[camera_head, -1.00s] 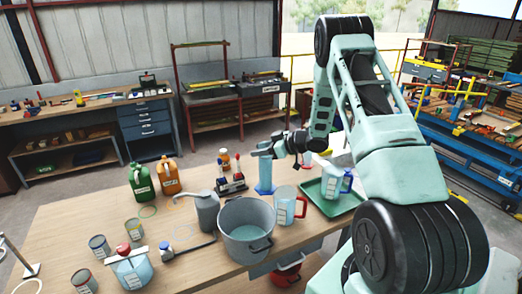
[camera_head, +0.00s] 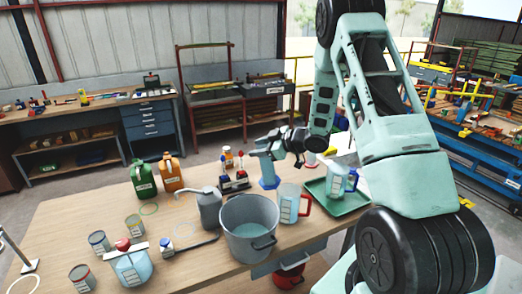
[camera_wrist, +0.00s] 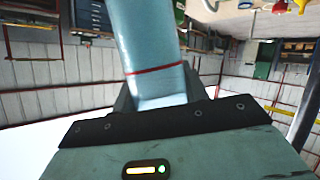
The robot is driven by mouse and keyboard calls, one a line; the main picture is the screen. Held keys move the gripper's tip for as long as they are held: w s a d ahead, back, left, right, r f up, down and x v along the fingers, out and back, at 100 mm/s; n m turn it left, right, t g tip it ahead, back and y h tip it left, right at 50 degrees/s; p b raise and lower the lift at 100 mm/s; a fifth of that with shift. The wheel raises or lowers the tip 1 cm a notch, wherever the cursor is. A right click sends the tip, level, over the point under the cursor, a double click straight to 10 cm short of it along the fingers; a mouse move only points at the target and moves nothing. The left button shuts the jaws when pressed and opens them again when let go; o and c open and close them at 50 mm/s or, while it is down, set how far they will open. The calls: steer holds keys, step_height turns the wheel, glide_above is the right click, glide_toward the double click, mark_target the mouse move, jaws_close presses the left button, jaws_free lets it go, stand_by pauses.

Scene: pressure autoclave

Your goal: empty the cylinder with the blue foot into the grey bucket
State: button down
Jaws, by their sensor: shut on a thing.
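The cylinder (camera_head: 268,171) is clear, pale blue, with a blue foot (camera_head: 270,184). My gripper (camera_head: 265,152) is shut on its upper part and hides the top in the head view. The cylinder leans a little, foot toward the right. It seems clear of the table, behind the bucket. In the wrist view the cylinder (camera_wrist: 150,50) runs up from between the fingers, with a thin red ring around it. The grey bucket (camera_head: 236,238) stands at the table's front edge, nearer the camera than the cylinder. Pale liquid seems to show inside it.
A red-handled jug (camera_head: 288,205) stands right of the bucket, close to the cylinder. A grey can (camera_head: 209,210) stands left of it. A green tray (camera_head: 345,207) holds a blue-handled jug (camera_head: 336,182). Green (camera_head: 143,180) and orange (camera_head: 171,174) canisters stand at the back left.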

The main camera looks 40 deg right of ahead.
steer(key=shift+s+a+n+b, duration=0.25)
steer(key=shift+a+b, duration=0.3)
steer(key=shift+b, duration=0.35)
steer(key=shift+s+a+f+n+t+h+b, duration=0.1)
steer(key=shift+a+f+n+t+h+b, duration=0.3)
steer(key=shift+b, duration=1.15)
steer(key=shift+f+n+t+h+b, duration=0.15)
steer(key=shift+f+n+h+b, duration=0.3)
steer(key=shift+b, duration=1.15)
steer(key=shift+f+n+t+h+b, duration=0.15)
steer(key=shift+n+h+b, duration=0.35)
steer(key=shift+b, duration=1.1)
steer(key=shift+f+n+b, duration=0.45)
steer(key=shift+n+b, duration=0.05)
steer(key=shift+b, duration=1.25)
steer(key=shift+s+a+f+n+t+h+b, duration=0.1)
steer(key=shift+f+n+t+h+b, duration=0.35)
steer(key=shift+b, duration=1.75)
steer(key=shift+w+a+f+n+h+b, duration=0.1)
steer(key=shift+f+n+b, duration=0.65)
steer(key=shift+b, duration=1.45)
steer(key=shift+s+a+f+n+t+h+b, duration=0.1)
steer(key=shift+f+n+t+h+b, duration=0.15)
steer(key=shift+f+b, duration=1.3)
